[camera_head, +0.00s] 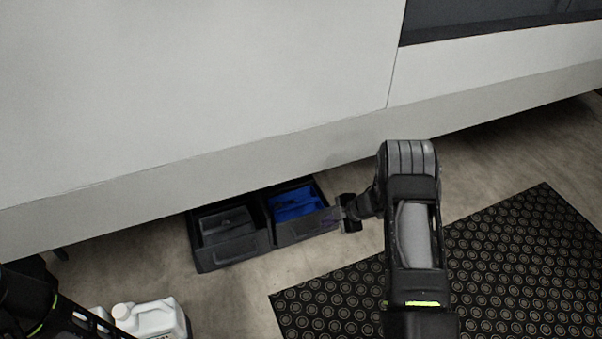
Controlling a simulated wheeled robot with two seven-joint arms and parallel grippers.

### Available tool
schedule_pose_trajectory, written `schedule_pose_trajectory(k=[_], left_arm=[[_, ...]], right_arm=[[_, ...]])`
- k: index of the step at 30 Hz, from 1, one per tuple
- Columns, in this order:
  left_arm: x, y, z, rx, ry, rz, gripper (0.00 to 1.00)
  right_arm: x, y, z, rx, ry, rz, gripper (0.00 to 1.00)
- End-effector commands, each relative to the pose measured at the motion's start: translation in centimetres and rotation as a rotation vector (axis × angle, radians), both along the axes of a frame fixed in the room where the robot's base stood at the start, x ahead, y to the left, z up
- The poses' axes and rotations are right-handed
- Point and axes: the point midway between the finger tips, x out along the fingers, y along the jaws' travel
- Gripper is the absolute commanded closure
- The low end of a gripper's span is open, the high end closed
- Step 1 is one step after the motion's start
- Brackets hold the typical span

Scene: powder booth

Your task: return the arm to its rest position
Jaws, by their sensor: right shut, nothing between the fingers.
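My right arm reaches in from the bottom right, bent at a grey-banded joint. Its gripper (331,221) points left and is shut with nothing held. It lies in the picture at the right edge of the dark bin with blue contents; I cannot tell whether it touches the bin. Part of my left arm (40,300) shows in the bottom left corner, but its fingertips are not clearly visible.
Two dark bins stand on the floor below the large white booth panel (200,90): one with grey contents (232,258), one with blue (300,238). A white jug (155,318) stands near my left arm. A black patterned mat (520,250) lies right.

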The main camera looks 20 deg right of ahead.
Motion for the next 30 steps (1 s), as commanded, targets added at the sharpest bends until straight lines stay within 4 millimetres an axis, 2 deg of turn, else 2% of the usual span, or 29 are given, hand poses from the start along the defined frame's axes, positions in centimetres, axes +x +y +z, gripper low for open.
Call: schedule_pose_trajectory(k=[5,8,11,14,16,20,24,30], left_arm=[[0.0,0.0,0.0,0.000,0.000,0.000,1.00],[0.0,0.0,0.0,0.000,0.000,0.000,1.00],[0.0,0.0,0.0,0.000,0.000,0.000,1.00],[0.0,0.0,0.0,0.000,0.000,0.000,1.00],[0.0,0.0,0.0,0.000,0.000,0.000,1.00],[0.0,0.0,0.0,0.000,0.000,0.000,1.00],[0.0,0.0,0.0,0.000,0.000,0.000,1.00],[0.0,0.0,0.0,0.000,0.000,0.000,1.00]], right_arm=[[0.0,0.1,0.0,0.005,0.000,-0.005,1.00],[0.0,1.1,-0.1,0.033,0.004,-0.040,1.00],[-0.2,3.1,-0.2,0.099,0.018,-0.131,1.00],[-0.9,6.4,-0.5,0.204,0.058,-0.286,1.00],[-2.1,9.2,-0.8,0.289,0.113,-0.426,1.00],[-6.6,15.0,-1.6,0.430,0.285,-0.727,1.00],[-13.4,20.0,-2.2,0.496,0.501,-1.008,1.00],[-22.8,24.6,-1.8,0.480,0.752,-1.278,1.00]])
